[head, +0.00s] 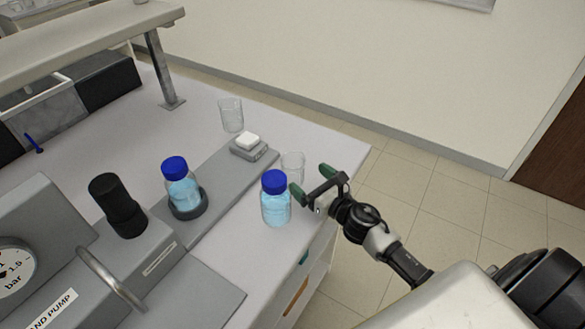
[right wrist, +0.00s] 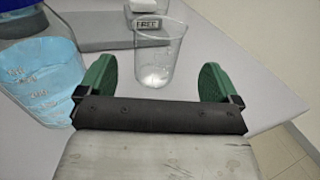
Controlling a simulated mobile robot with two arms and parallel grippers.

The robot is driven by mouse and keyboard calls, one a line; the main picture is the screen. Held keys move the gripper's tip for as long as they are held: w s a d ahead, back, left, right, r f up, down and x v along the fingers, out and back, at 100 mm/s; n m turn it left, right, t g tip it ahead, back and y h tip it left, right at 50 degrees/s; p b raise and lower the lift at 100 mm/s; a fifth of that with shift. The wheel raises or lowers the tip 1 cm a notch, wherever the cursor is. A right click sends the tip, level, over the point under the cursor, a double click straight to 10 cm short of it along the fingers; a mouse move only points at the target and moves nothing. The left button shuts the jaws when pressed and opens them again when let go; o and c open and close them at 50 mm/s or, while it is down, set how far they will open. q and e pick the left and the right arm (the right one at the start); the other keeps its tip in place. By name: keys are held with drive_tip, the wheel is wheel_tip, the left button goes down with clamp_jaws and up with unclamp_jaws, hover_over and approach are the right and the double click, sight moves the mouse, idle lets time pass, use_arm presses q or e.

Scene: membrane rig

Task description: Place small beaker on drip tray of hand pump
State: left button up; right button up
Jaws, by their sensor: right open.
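A small clear beaker (head: 292,162) stands upright on the bench near its right edge, just behind a blue-capped bottle. In the right wrist view the beaker (right wrist: 160,52) appears between and slightly beyond my fingers, with clear space on both sides. My right gripper (head: 311,181) is open and empty; its green fingers (right wrist: 154,82) point toward the beaker. The grey hand pump (head: 120,262), with a gauge and a partly cut-off label, is at the lower left. A flat grey plate (head: 205,292) in front of it looks like the drip tray, and is bare. My left gripper is not in view.
The blue-capped bottle (head: 276,207) stands close left of my right gripper. Another bottle (head: 182,190) sits in a dark ring on a grey strip. A white block on a small stand (head: 248,147) and a larger beaker (head: 231,114) are farther back. A shelf post (head: 162,70) stands behind.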

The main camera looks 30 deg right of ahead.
sight(301, 173)
drive_tip(key=shift+w+a, duration=0.1)
drive_tip(key=shift+w, duration=0.35)
drive_tip(key=p+x, duration=0.1)
drive_tip(key=x, duration=0.3)
drive_tip(key=shift+a+r+p, duration=0.15)
drive_tip(key=shift+p, duration=0.2)
drive_tip(key=shift+w+a+f, duration=0.15)
drive_tip(key=shift+w+f, duration=0.05)
drive_tip(key=shift+w, duration=0.4)
drive_tip(key=shift+s, duration=0.1)
drive_tip(key=c, duration=1.1)
drive_tip(key=shift+r, duration=0.15)
